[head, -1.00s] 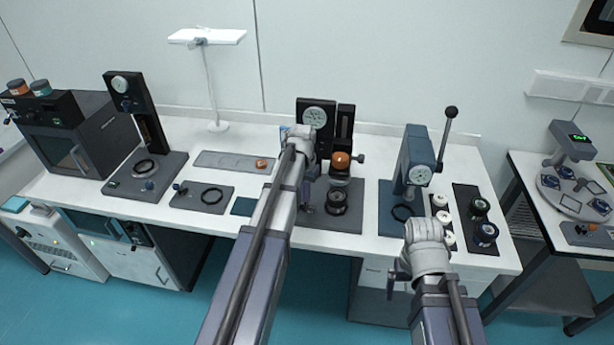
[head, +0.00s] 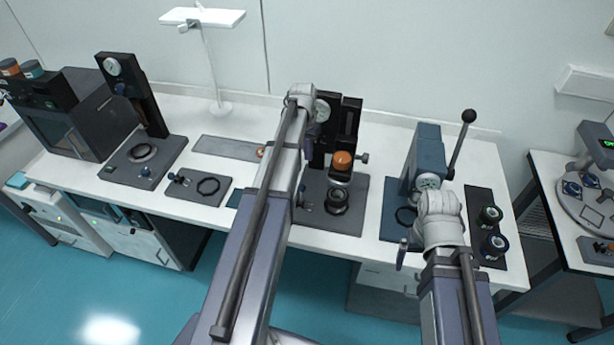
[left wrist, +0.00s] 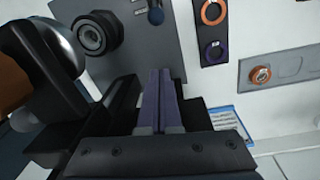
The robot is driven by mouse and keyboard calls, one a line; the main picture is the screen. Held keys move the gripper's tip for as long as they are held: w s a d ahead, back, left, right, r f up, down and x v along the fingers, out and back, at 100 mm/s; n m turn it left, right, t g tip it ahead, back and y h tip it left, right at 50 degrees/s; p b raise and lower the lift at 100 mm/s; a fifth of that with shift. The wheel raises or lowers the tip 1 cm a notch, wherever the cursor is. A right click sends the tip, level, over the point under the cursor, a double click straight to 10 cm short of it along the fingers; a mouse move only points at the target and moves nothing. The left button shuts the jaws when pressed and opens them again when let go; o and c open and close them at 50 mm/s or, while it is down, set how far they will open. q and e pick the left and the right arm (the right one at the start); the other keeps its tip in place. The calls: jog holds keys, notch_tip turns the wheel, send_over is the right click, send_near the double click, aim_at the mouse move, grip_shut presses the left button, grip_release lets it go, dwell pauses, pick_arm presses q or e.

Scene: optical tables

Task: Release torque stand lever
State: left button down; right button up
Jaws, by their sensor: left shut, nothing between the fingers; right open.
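The dark torque stand with a round dial (head: 321,110) and an orange knob (head: 342,160) stands mid-bench, partly behind my left arm. A black round fixture (head: 337,200) sits on its grey base plate (head: 335,228). It also shows at top left in the left wrist view (left wrist: 90,35). I cannot clearly pick out the stand's lever. My left gripper (left wrist: 160,75) is shut and empty, its purple fingers beside the stand's dark body. My right gripper (head: 403,254) is open in front of the blue press; its fingers are mostly hidden.
The blue press (head: 422,160) has a black-knobbed lever (head: 462,140) upright at its right. A black tray (head: 486,215) with dark round pieces lies beside it. A ring plate (head: 198,189) and another dial stand (head: 130,110) are on the left.

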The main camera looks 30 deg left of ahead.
aim_at(302, 193)
pick_arm(q)
jog(key=shift+w+f, duration=0.15)
jog(key=f+b, duration=1)
jog(key=shift+d+f, duration=0.15)
jog(key=shift+d, duration=0.15)
jog(key=s, duration=0.1)
jog(key=s+r+p, duration=0.1)
jog(key=s+r, duration=0.1)
jog(key=s, duration=0.1)
jog(key=shift+d, duration=0.1)
jog(key=shift+w+f, duration=0.1)
jog(key=shift+w, duration=0.05)
jog(key=shift+s+t, duration=0.3)
